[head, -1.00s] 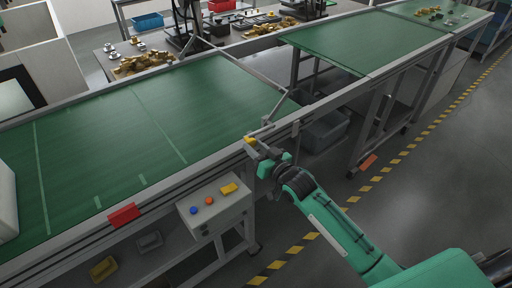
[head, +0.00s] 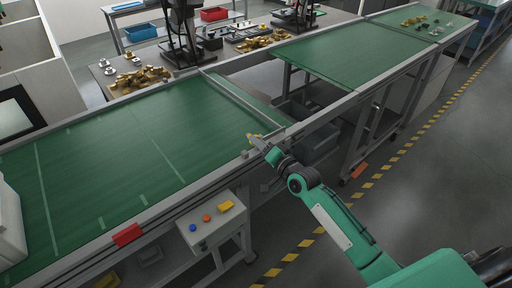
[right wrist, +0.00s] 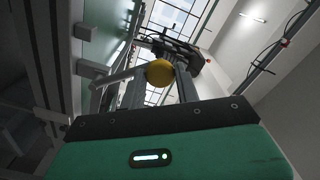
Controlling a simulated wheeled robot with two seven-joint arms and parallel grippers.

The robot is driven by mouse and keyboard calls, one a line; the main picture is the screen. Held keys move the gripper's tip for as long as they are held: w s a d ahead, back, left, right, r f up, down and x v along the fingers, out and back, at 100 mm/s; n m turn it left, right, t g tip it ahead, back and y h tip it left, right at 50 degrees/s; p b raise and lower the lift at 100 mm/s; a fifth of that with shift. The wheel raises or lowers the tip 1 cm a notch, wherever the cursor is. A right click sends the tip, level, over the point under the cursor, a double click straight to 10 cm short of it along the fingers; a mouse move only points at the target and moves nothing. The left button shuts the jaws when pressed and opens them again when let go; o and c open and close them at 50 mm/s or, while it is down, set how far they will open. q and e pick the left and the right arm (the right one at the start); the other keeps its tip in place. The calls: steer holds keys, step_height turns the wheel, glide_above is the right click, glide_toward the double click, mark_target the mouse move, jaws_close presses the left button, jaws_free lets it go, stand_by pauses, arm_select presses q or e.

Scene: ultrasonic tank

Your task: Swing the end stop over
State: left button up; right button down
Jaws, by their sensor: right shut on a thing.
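The end stop is a thin grey bar (head: 235,98) lying across the green conveyor belt near its right end in the head view. Its yellow knob (head: 254,137) is by the near rail. My right gripper (head: 257,141) reaches in from the lower right and is shut on this knob. In the right wrist view the round yellow knob (right wrist: 160,72) shows between the two grey fingers of the gripper (right wrist: 159,82). The fingers partly cover how the knob joins the bar. My left gripper is not in view.
A control box (head: 212,222) with coloured buttons and a red block (head: 127,235) sit along the near rail. A second green belt (head: 345,55) stands beyond a gap on the right. A table with brass parts (head: 140,78) stands behind.

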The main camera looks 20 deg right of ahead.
steer(key=shift+w+d+r+m, duration=0.1)
steer(key=shift+d+r+m, duration=0.1)
steer(key=shift+d+m, duration=0.1)
steer(key=shift+r, duration=0.1)
steer(key=c, duration=1)
jaws_free()
steer(key=b+v, duration=0.4)
steer(key=v, duration=1)
steer(key=shift+w, duration=0.1)
